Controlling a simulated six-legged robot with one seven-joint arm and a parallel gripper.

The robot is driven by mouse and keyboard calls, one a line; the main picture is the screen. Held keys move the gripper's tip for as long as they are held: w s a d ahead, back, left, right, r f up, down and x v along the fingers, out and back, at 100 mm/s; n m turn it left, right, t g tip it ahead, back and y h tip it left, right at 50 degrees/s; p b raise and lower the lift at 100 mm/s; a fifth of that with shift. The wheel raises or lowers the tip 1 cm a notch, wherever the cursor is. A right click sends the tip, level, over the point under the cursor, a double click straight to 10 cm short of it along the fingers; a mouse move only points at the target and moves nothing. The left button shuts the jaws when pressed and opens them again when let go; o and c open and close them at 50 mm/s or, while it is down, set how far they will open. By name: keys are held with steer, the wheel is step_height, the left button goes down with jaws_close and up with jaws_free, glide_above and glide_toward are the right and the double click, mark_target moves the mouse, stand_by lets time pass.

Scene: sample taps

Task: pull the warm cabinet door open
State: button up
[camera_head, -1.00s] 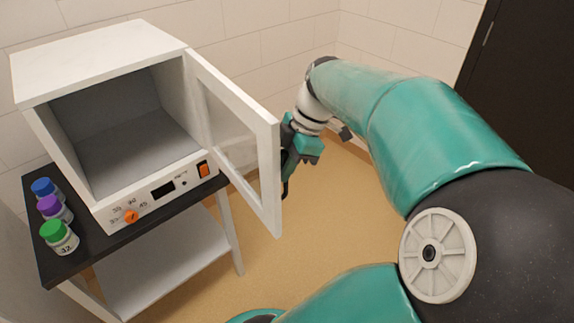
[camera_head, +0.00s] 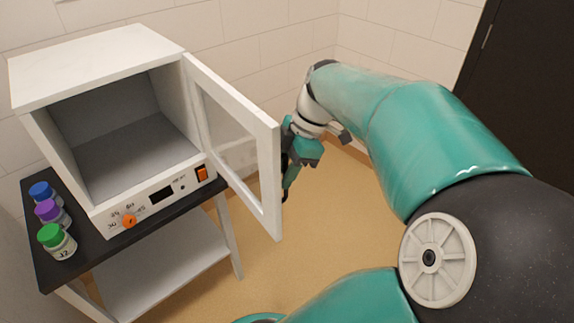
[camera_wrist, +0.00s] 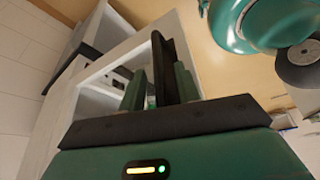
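The white warm cabinet (camera_head: 100,62) stands with its door (camera_head: 270,165) swung wide open to the right, its grey inside in view. The door has a white frame and a clear pane. My gripper (camera_head: 288,178) is at the door's outer edge, partly hidden behind the frame. In the wrist view my gripper's two green fingers (camera_wrist: 160,88) stand on either side of the dark door handle (camera_wrist: 163,50) and look shut on it. A narrow gap shows beside the left finger, so the exact contact is unclear. The door also shows in the wrist view (camera_wrist: 118,52).
The cabinet sits on a dark-topped table (camera_head: 85,258). Blue-capped (camera_head: 45,193), purple-capped (camera_head: 52,214) and green-capped (camera_head: 56,241) bottles stand at its left. An orange switch (camera_head: 201,173) and dial (camera_head: 129,221) are on the cabinet front. The floor below the door is clear.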

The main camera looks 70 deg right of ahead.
steer(key=v, duration=1.3)
steer(key=shift+s+r, duration=0.2)
steer(key=shift+r, duration=0.15)
